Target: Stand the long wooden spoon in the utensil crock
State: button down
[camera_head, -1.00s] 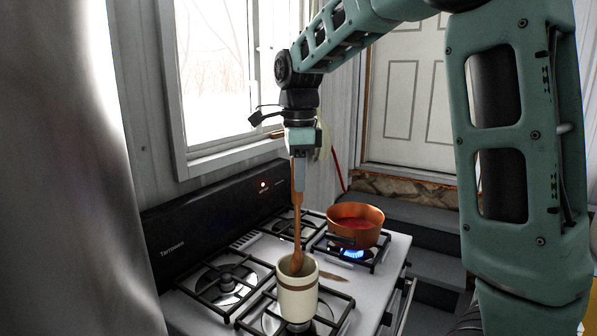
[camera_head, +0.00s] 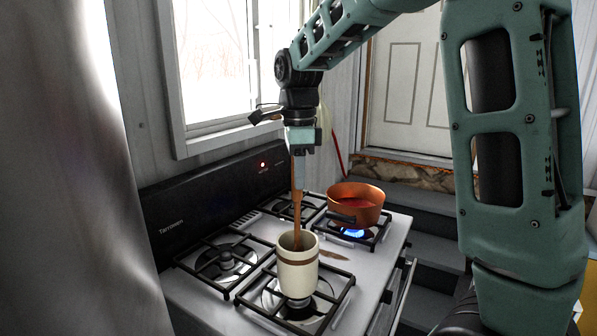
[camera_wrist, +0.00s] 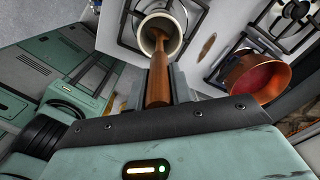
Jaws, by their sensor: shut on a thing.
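The long wooden spoon (camera_head: 297,212) hangs upright, held by my gripper (camera_head: 299,183) at its upper part. Its lower end is at the mouth of the utensil crock (camera_head: 297,276) and appears to reach inside the rim. The crock is cream with a brown band and stands upright on a stove grate. In the wrist view, the spoon (camera_wrist: 158,80) runs from between the fingers of my gripper (camera_wrist: 158,88) toward the round opening of the crock (camera_wrist: 178,22).
A copper pot (camera_head: 362,206) with red contents sits on a lit burner to the right of the crock. The dark stove back panel (camera_head: 215,205) and the window are behind. A brown, flat spoon-shaped thing (camera_head: 333,255) lies on the stove top between crock and pot.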

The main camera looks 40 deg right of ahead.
jog(key=c, duration=1.2)
grip_release()
jog(key=shift+o, duration=0.2)
notch_tip(320, 180, up, 17)
jog(key=shift+r+b, duration=0.2)
jog(key=shift+b, duration=0.1)
jog(key=shift+a+f, duration=0.1)
jog(key=shift+a, duration=0.05)
